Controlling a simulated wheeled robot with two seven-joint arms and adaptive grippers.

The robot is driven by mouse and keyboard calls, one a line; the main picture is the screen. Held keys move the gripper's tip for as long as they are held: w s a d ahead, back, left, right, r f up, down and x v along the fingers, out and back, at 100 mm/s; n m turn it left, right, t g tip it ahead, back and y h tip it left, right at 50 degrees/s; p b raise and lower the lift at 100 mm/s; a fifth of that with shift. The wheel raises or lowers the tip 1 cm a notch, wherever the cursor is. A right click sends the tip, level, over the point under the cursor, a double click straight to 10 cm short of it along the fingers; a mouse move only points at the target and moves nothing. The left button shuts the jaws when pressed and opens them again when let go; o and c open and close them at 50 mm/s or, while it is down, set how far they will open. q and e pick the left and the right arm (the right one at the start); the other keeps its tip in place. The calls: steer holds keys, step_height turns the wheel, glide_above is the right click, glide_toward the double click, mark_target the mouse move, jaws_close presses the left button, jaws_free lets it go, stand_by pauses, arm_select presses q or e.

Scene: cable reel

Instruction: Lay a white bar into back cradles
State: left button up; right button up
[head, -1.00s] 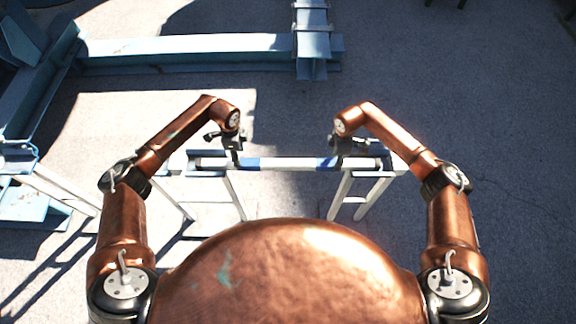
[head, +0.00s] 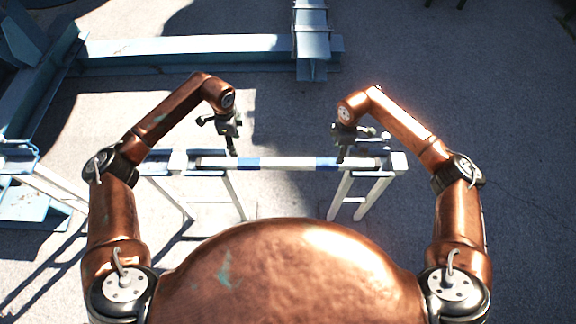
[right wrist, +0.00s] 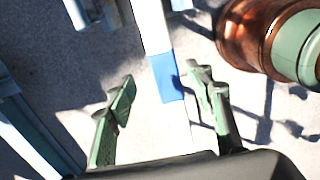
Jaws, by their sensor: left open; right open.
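The white bar (head: 285,163) with blue bands lies level from left to right across two pale stands in the head view. It also shows in the right wrist view (right wrist: 150,25), with a blue band (right wrist: 167,77) between my finger lines. My left gripper (head: 232,150) is open and empty by the left blue band, at the bar's far side. My right gripper (head: 341,155) is open and empty by the right blue band. In the right wrist view its fingers (right wrist: 162,100) stand apart on either side of the bar. I cannot make out which cradles hold the bar.
The left stand (head: 233,195) and right stand (head: 340,195) have slanting white legs. A blue steel beam (head: 185,52) and a blue post (head: 311,40) lie beyond. More blue framing (head: 35,205) is at the left. The ground at right is clear.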

step_height(320, 180, up, 5)
steer(key=shift+r, duration=0.2)
steer(key=shift+s, duration=0.1)
stand_by(0.4)
